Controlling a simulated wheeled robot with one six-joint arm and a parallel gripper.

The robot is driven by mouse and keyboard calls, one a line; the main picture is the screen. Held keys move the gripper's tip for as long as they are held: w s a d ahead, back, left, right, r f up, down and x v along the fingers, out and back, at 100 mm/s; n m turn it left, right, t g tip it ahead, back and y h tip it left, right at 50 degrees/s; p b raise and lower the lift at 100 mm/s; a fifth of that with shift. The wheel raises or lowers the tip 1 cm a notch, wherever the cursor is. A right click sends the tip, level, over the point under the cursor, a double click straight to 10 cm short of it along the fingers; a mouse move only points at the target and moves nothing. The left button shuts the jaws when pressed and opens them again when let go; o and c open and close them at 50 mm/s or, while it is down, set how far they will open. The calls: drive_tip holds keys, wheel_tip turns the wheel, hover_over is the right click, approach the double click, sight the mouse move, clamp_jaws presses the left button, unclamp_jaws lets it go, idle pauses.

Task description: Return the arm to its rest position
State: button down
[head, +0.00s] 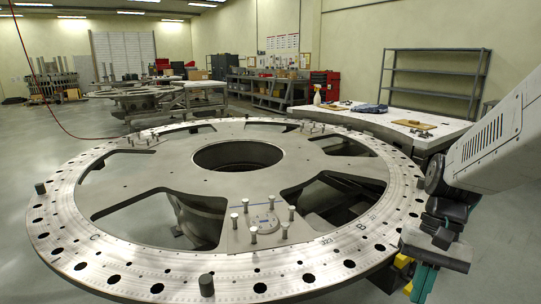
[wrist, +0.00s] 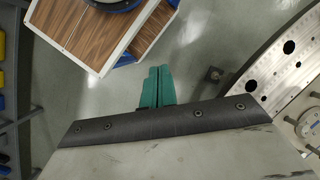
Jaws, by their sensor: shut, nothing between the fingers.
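My gripper (head: 423,284) is at the lower right of the head view, beside the right rim of the large round turret plate (head: 150,175) and apart from the other things there. Its green fingers point down. In the wrist view the two fingers (wrist: 158,72) lie together, shut and empty, over grey floor. My pale arm comes in from the right edge of the head view and is partly cut off by it.
The plate's rim (wrist: 275,68) shows at the right of the wrist view. A wood-topped cart (wrist: 100,30) is at its top left. A pale worktable (head: 385,118) with a spray bottle (head: 317,96) and a grey shelf (head: 435,72) stand behind. Open floor lies left.

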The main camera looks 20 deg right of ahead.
drive_tip(key=s+a+r+n+t+h, duration=0.2)
drive_tip(key=a+r+n+t+h, duration=0.1)
drive_tip(key=a+r+n, duration=0.4)
drive_tip(key=a+r+t, duration=0.1)
drive_tip(key=a, duration=0.2)
drive_tip(key=shift+s+a+n+h, duration=0.15)
drive_tip(key=shift+s+n+h, duration=0.05)
drive_tip(key=shift+n+h, duration=0.1)
drive_tip(key=shift+r, duration=0.1)
